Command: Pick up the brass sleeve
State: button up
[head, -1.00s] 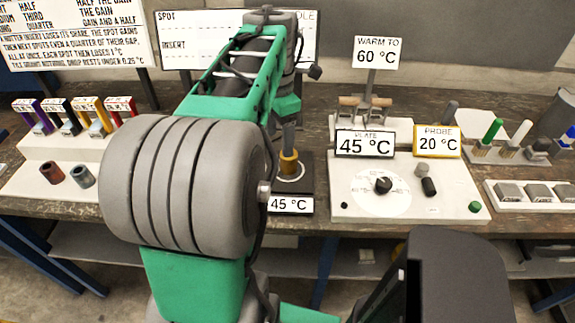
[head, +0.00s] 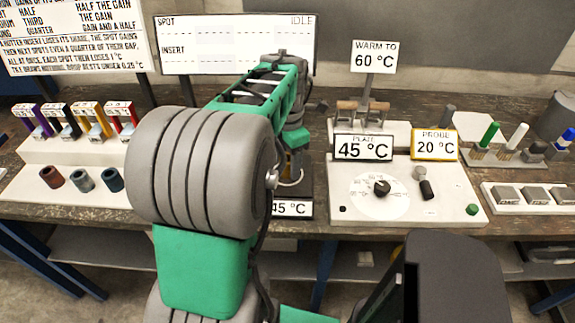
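A narrow strip of the brass sleeve (head: 288,163) shows beside my arm, at the dark plate with the white ring behind the 45 °C label. My arm hides most of it. My gripper (head: 296,150) is at the far end of the arm, pointing down over that plate, close to the sleeve. Its fingers are too small and covered to tell whether they are open or shut, or whether they touch the sleeve.
A pale tray at left holds a copper-brown sleeve (head: 51,177), a grey sleeve (head: 83,180) and a blue sleeve (head: 110,180). A control panel (head: 450,195) with a dial stands right of the plate. Coloured pens (head: 489,134) and grey blocks (head: 507,194) are further right.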

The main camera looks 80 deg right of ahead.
grip_shut()
dwell(0.3)
jog(key=shift+r, duration=0.1)
